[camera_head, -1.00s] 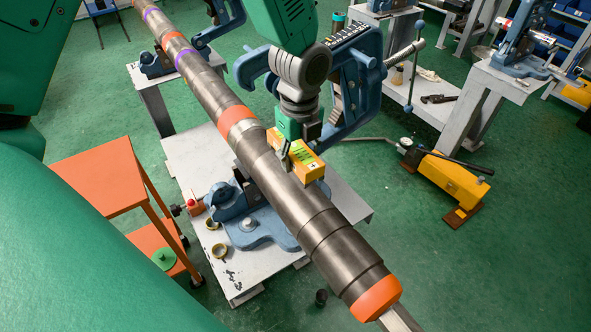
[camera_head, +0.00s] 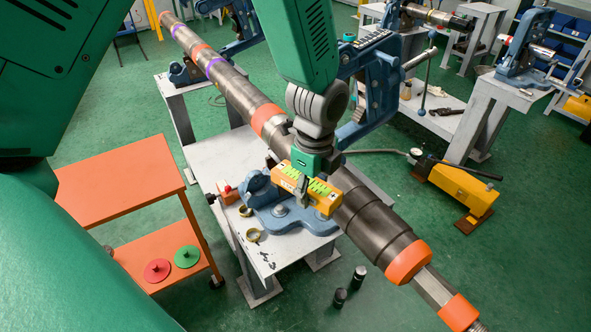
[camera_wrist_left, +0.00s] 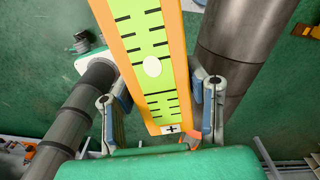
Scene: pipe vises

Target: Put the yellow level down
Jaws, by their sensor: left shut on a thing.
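The yellow level (camera_head: 322,201) has a green face with black marks. My left gripper (camera_head: 304,187) is shut on it and holds it beside the near side of the long dark pipe (camera_head: 376,222), over the blue vise base (camera_head: 306,219). In the left wrist view the level (camera_wrist_left: 146,58) stands between the two fingers of my left gripper (camera_wrist_left: 160,108). The pipe (camera_wrist_left: 236,42) passes to its right there. I cannot tell how high the level is above the vise. My right gripper is not in view.
An orange two-shelf cart (camera_head: 120,182) stands at left, its top empty. A red disc (camera_head: 157,270) and a green disc (camera_head: 187,256) lie on its lower shelf. Small rings lie on the grey vise table (camera_head: 215,160). A yellow pump (camera_head: 462,190) stands on the floor at right.

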